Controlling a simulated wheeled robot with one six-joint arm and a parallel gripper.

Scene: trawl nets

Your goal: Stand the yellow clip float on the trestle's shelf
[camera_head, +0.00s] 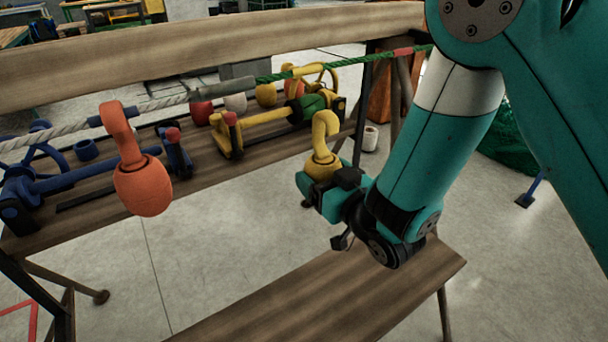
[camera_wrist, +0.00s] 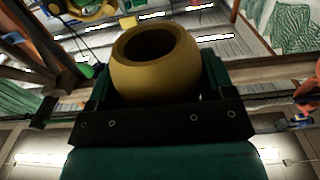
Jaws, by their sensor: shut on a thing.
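The yellow clip float (camera_head: 323,165) is gripped in my gripper (camera_head: 324,188), its hooked clip (camera_head: 326,128) pointing up. It is held in the air, apart from the boards. In the wrist view its round yellow body (camera_wrist: 152,78) sits between the jaws (camera_wrist: 152,88), with a dark round opening in one end; the hook is not visible there. A wooden shelf (camera_head: 262,152) of the trestle runs behind the float and carries winch-like gear. A lower plank (camera_head: 335,290) lies in front, bare where visible.
An orange clip float (camera_head: 142,186) hangs from the rope (camera_head: 160,103) in front of the shelf. A thick wooden beam (camera_head: 200,46) runs above. A blue winch (camera_head: 75,180) and a yellow winch (camera_head: 265,120) crowd the shelf. A small pale pot (camera_head: 370,138) stands beyond.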

